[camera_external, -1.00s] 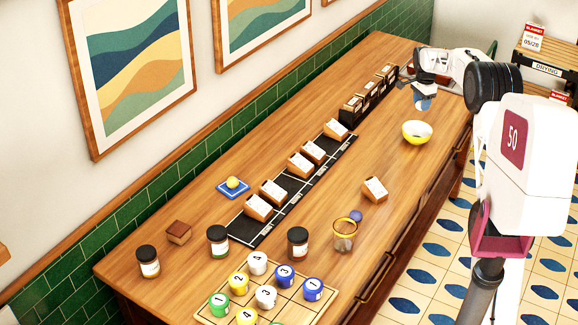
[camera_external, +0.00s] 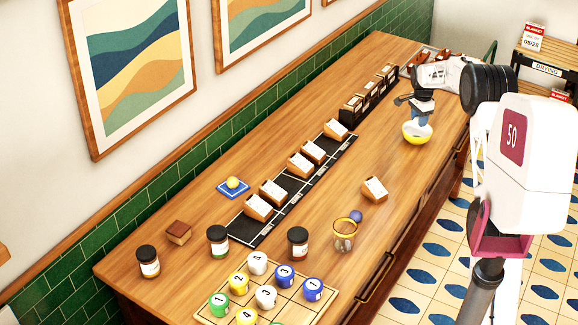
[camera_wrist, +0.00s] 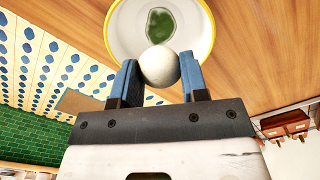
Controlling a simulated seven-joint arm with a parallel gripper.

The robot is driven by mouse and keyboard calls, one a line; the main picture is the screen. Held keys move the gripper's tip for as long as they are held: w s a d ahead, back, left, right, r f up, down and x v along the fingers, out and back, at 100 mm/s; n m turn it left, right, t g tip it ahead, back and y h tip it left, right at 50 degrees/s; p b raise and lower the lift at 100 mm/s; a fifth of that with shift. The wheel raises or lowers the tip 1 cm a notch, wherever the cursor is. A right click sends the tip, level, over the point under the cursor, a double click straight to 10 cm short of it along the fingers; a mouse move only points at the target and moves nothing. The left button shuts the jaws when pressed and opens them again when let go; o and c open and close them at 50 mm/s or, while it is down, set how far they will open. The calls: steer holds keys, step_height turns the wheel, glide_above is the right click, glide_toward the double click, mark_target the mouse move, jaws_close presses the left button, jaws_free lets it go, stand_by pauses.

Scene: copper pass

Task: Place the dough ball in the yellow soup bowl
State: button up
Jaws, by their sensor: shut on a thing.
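The yellow soup bowl (camera_external: 416,138) stands on the counter towards its far right part. In the wrist view its white inside and yellow rim (camera_wrist: 210,42) show, with a green patch on the bottom. My gripper (camera_external: 420,117) is over the bowl. Its blue fingers are shut on the pale, round dough ball (camera_wrist: 160,66). In the wrist view the ball overlaps the near part of the bowl's opening. In the external view my gripper largely hides the ball, and I cannot tell whether it touches the bowl.
Small boxes stand in a row on a black strip (camera_external: 272,209) left of the bowl. A lone box (camera_external: 375,189) and a glass (camera_external: 344,233) stand nearer the camera. The counter around the bowl is clear.

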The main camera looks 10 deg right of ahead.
steer(key=shift+f, duration=1.8)
steer(key=o, duration=1)
steer(key=shift+r, duration=0.1)
steer(key=shift+r, duration=3.4)
